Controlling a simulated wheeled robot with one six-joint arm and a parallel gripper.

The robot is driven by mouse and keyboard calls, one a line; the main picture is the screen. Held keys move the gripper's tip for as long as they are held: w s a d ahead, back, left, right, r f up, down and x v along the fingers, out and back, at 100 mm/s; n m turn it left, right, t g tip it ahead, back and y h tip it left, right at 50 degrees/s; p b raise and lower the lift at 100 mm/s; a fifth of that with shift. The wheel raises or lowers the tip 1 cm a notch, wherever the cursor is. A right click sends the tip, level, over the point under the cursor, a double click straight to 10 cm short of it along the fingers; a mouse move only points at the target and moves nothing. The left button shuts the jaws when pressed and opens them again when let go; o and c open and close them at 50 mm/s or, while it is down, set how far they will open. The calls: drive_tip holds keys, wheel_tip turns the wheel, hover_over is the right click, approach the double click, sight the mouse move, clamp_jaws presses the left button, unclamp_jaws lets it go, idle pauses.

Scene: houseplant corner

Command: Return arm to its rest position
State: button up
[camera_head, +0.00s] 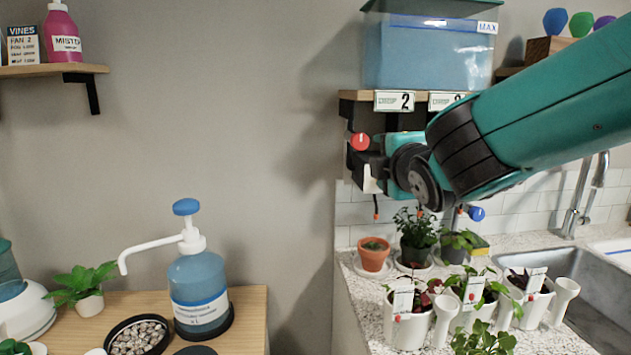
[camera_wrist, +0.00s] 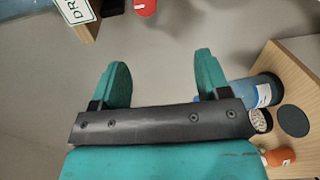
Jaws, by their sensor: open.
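My arm (camera_head: 545,105) reaches in from the right in the head view, raised above the counter and in front of the shelf with the water tank. My gripper (camera_wrist: 163,75) shows in the wrist view with its two teal fingers wide apart and nothing between them.
A blue water tank (camera_head: 428,52) stands on the shelf close behind my arm. Potted plants (camera_head: 373,256) and white planters (camera_head: 408,328) stand on the counter below, beside a sink (camera_head: 590,300). A pump bottle (camera_head: 198,290) stands on the wooden table (camera_head: 247,315). Open space lies left of my arm.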

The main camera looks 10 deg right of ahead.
drive_tip(key=s+a+f+m+g+y, duration=0.1)
drive_tip(key=s+f+m+g, duration=0.3)
drive_tip(key=s, duration=0.6)
drive_tip(key=s+a+f+m+g+y, duration=0.1)
drive_tip(key=s+f+m+g, duration=0.3)
drive_tip(key=s+g, duration=0.3)
drive_tip(key=s+a+f+m+g+y, duration=0.2)
drive_tip(key=s+f+m+g, duration=0.2)
drive_tip(key=s, duration=0.9)
drive_tip(key=shift+s+f+g, duration=0.2)
drive_tip(key=shift+f+g, duration=0.4)
drive_tip(key=shift+g, duration=0.1)
